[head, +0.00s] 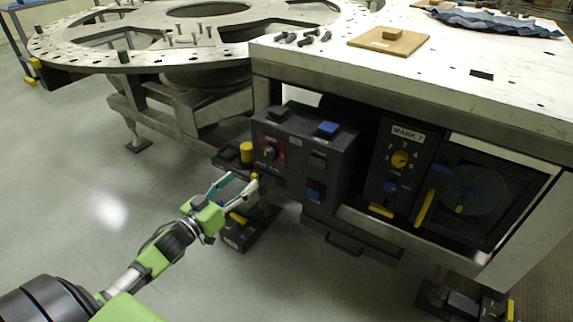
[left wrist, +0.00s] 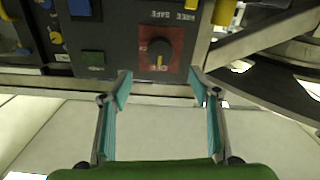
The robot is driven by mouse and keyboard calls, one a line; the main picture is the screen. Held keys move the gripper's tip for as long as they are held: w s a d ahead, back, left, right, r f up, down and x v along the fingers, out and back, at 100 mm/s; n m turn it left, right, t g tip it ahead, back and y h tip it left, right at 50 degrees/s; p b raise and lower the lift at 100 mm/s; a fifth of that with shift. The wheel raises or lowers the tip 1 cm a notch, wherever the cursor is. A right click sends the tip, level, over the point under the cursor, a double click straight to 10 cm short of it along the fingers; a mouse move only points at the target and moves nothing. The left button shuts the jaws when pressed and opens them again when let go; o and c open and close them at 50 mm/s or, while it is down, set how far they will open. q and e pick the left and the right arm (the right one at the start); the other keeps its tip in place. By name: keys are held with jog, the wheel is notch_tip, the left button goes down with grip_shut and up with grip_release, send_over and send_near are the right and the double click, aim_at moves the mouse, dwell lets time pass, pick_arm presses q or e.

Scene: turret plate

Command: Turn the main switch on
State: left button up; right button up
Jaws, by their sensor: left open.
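The main switch is a dark rotary knob (head: 268,153) on a red plate, on the front of a dark control box (head: 310,150) under the bench. In the left wrist view the knob (left wrist: 159,48) has a yellow mark pointing at lettering on the red plate (left wrist: 178,63). My left gripper (head: 239,182) is open and empty, in front of and below the knob. In the left wrist view its two teal-padded fingers (left wrist: 160,82) stand apart, with the knob above the gap between them, not touching it. My right gripper is not in view.
A yellow knob (head: 246,152) stands left of the box. A blue button (head: 328,129) is on the box top. A Mark 7 panel (head: 403,158) and a dark door with a yellow handle (head: 425,207) are to the right. The floor at left is clear.

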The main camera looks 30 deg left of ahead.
aim_at(266, 158)
pick_arm(q)
jog(key=w, duration=0.4)
jog(key=w+b, duration=0.1)
jog(key=w, duration=0.3)
jog(key=w+b, duration=0.1)
jog(key=w, duration=0.3)
jog(key=shift+d, duration=0.35)
jog(key=shift+w+d+r+b, duration=0.1)
jog(key=shift+w+b, duration=0.25)
jog(key=shift+w, duration=0.5)
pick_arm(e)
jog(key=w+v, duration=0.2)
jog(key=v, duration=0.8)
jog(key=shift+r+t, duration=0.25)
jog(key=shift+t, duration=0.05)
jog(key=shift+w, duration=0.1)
pick_arm(q)
jog(key=c, duration=1.1)
